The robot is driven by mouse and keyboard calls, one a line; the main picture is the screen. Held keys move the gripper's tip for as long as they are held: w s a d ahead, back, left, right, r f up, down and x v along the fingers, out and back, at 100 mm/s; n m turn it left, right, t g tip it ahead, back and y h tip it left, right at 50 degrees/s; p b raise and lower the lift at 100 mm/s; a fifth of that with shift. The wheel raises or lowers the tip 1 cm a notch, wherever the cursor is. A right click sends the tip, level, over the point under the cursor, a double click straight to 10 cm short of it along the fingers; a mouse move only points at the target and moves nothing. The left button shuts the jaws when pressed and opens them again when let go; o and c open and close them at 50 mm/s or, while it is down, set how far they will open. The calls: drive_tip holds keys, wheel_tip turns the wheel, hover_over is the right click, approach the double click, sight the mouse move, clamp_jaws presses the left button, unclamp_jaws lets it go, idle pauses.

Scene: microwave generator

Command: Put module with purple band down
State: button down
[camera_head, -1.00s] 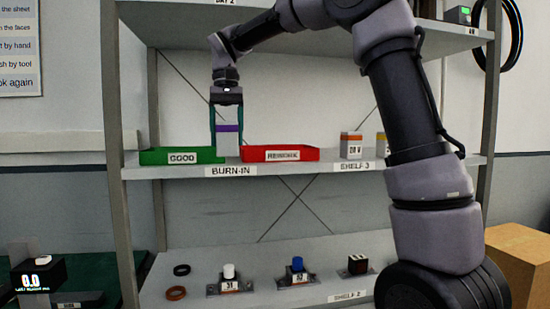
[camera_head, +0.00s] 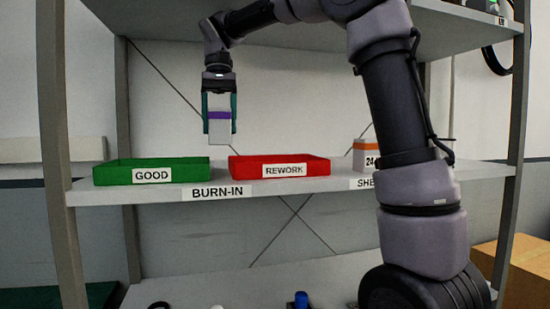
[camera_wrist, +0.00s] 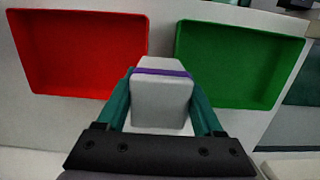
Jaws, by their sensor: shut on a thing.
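The module with the purple band (camera_head: 219,127) is a pale grey block with a purple stripe. My gripper (camera_head: 219,110) is shut on it, its teal fingers on either side. It hangs upright above the shelf, over the gap between the green GOOD tray and the red REWORK tray. In the wrist view the module (camera_wrist: 161,102) sits between the fingers, with the red tray to the left and the green tray to the right. The module's underside is hidden from both views.
The green GOOD tray (camera_head: 120,176) and red REWORK tray (camera_head: 245,172) stand on the shelf labelled BURN-IN (camera_head: 340,184); both look empty in the wrist view. An orange-topped module (camera_head: 364,155) stands to the right. Another shelf overhangs above. Bare shelf lies between the trays.

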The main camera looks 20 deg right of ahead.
drive_tip(key=d, duration=1.5)
drive_tip(key=shift+a+f, duration=0.15)
drive_tip(key=shift+f, duration=1.65)
drive_tip(key=shift+a+f, duration=0.15)
drive_tip(key=shift+f, duration=1.6)
drive_tip(key=shift+c, duration=0.2)
unclamp_jaws()
drive_tip(key=shift+f, duration=0.1)
wheel_tip(320, 180, up, 8)
drive_tip(key=shift+w+f, duration=0.15)
drive_tip(key=shift+w, duration=0.3)
